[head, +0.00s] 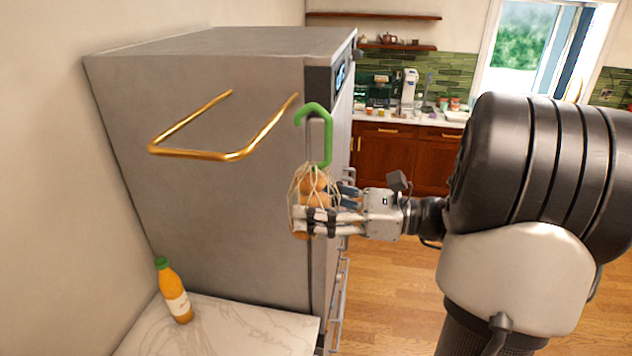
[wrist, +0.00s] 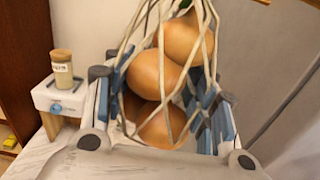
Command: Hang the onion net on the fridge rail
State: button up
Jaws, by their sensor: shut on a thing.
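The onion net (head: 316,185) is a pale string net with several brown onions and a green hook (head: 318,120) at its top. My gripper (head: 318,212) is shut on the net and holds it upright in front of the fridge's right edge. In the wrist view the onions (wrist: 158,75) sit between my fingers (wrist: 170,110), with strings running up out of the picture. The gold fridge rail (head: 215,156) sticks out from the grey fridge side (head: 220,220). The hook appears to the right of the rail, apart from it.
A white marble counter (head: 245,325) lies below the rail, with an orange bottle (head: 174,292) at its left. A jar (wrist: 62,69) on a small white stand (wrist: 60,95) shows in the wrist view. A kitchen counter (head: 420,122) with several items is at the back.

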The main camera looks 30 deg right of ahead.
jog(key=shift+s+r, duration=0.1)
jog(key=shift+r, duration=0.35)
jog(key=w+a+f+b, duration=0.4)
jog(key=w+a, duration=0.2)
jog(key=shift+w, duration=0.15)
dwell(0.9)
jog(key=o, duration=1.7)
jog(key=shift+a, duration=0.1)
jog(key=shift+f, duration=0.1)
